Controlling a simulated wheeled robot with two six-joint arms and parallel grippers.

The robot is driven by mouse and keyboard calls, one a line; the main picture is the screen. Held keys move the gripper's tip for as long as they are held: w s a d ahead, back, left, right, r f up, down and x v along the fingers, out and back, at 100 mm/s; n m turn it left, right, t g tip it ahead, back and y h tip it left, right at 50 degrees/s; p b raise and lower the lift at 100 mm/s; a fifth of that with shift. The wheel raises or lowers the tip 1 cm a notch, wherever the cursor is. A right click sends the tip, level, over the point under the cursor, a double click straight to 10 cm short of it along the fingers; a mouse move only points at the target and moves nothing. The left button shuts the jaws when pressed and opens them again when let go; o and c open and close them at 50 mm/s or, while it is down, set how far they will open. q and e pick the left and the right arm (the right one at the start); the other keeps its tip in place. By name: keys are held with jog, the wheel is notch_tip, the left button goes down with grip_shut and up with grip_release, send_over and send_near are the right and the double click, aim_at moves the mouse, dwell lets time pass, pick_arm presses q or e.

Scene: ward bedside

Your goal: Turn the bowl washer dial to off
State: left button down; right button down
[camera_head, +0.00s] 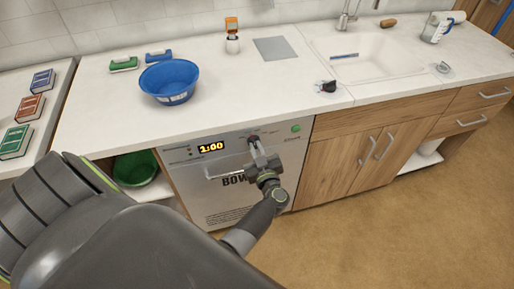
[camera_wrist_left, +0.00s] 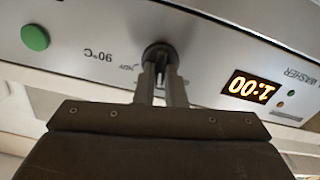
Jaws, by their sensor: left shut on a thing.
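The bowl washer (camera_head: 225,180) is a silver-grey front panel under the white counter, with a lit display (camera_head: 211,147) reading 1:00. Its black dial (camera_wrist_left: 159,53) shows in the left wrist view, right of the display in the head view. My left gripper (camera_wrist_left: 161,75) is shut on the dial, its two fingers on either side of it. In the head view my left gripper (camera_head: 258,150) reaches the panel and hides most of the dial. The dial's pointer and most of its markings are hidden; "90°C" is readable beside it. My right gripper is not in view.
A green button (camera_head: 296,128) sits right of the dial, and a handle bar (camera_head: 228,173) runs below the display. A blue bowl (camera_head: 169,80) stands on the counter (camera_head: 110,105) above. A green bowl (camera_head: 135,168) is on the shelf to the left.

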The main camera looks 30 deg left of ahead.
pick_arm(q)
jog(key=n, duration=0.4)
jog(key=shift+f+n, duration=0.1)
jog(key=shift+n, duration=0.2)
jog(key=shift+s+a+n+b, duration=0.1)
jog(key=shift+n+b, duration=0.75)
jog(key=shift+n, duration=1.65)
jog(key=c, duration=1.5)
grip_release()
